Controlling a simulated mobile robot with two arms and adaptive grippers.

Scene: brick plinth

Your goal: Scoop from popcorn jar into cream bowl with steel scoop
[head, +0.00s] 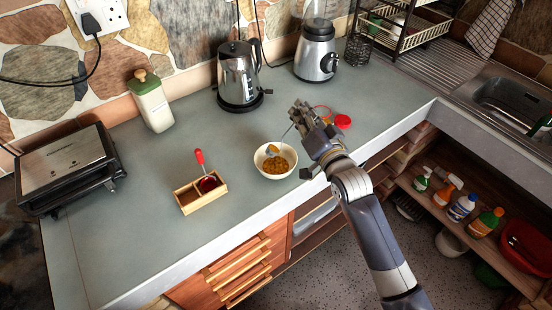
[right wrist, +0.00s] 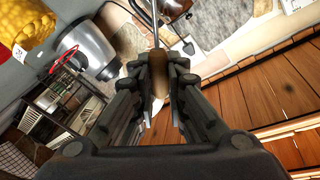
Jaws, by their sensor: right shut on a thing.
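My right gripper (head: 300,116) is shut on the brown handle (right wrist: 161,78) of the steel scoop, whose thin shaft (head: 287,131) slants down to the left. The scoop's head (head: 272,150) is over or in the cream bowl (head: 262,165); exact contact is unclear. Yellow-orange kernels lie in the bowl, and some colour shows at the scoop head. The popcorn jar (head: 324,110) is mostly hidden behind my right gripper; its yellow corn side (right wrist: 25,22) shows in the right wrist view. A red lid (head: 343,121) lies beside it. My left gripper is out of view.
A wooden box (head: 187,209) with a red-handled tool stands left of the bowl. A kettle (head: 240,78), a blender (head: 316,55) and a green-lidded canister (head: 151,103) stand behind. A grill (head: 68,168) is at far left. The counter's front edge is close to the bowl.

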